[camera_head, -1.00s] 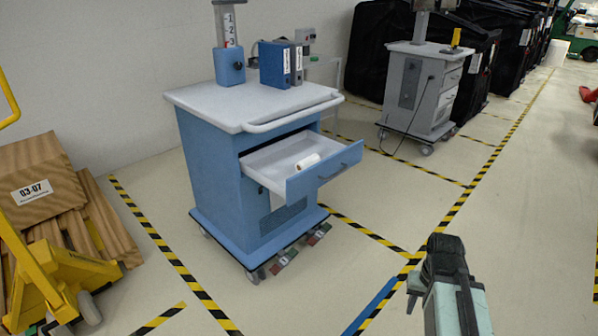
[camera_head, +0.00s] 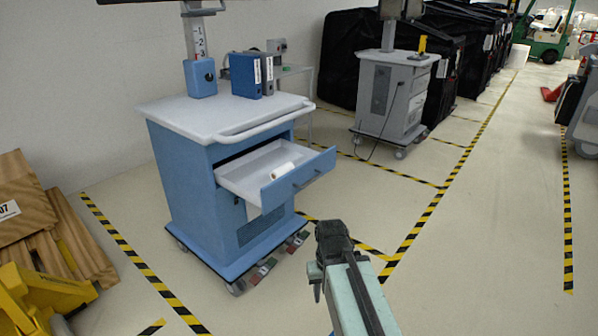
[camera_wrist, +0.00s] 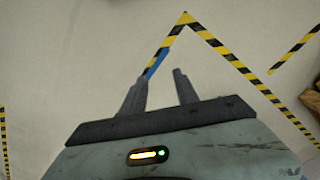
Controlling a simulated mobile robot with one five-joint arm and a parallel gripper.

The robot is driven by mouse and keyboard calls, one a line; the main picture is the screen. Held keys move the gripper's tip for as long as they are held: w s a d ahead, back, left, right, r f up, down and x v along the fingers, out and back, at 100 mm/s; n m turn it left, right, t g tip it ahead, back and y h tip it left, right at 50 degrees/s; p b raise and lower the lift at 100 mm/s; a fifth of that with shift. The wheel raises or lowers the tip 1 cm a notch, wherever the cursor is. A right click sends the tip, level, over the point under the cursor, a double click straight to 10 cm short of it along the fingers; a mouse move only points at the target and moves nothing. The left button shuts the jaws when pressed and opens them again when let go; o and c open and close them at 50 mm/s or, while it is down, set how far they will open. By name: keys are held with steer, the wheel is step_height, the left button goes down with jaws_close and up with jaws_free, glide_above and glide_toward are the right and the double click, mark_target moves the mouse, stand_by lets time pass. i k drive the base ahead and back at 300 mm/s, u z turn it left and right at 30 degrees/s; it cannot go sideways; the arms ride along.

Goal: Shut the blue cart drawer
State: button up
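The blue cart (camera_head: 182,185) stands left of centre in the head view, with a grey-white top. Its drawer (camera_head: 300,180) is pulled out toward the right front, and a white roll (camera_head: 282,170) lies inside it. My gripper (camera_head: 318,290) is in front of the cart, lower and nearer than the drawer, and appears apart from it. In the wrist view my gripper (camera_wrist: 158,82) shows two dark fingers spread apart with only floor between them. The cart is not seen in the wrist view.
A grey cart (camera_head: 392,100) stands behind to the right, before black covered carts (camera_head: 350,55). A yellow pallet jack (camera_head: 40,300) and wooden boards (camera_head: 50,235) are at the left. Open floor (camera_head: 490,240) with striped tape lies to the right.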

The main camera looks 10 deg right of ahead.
mark_target(248, 177)
steer(key=i, duration=0.85)
steer(key=z, duration=0.05)
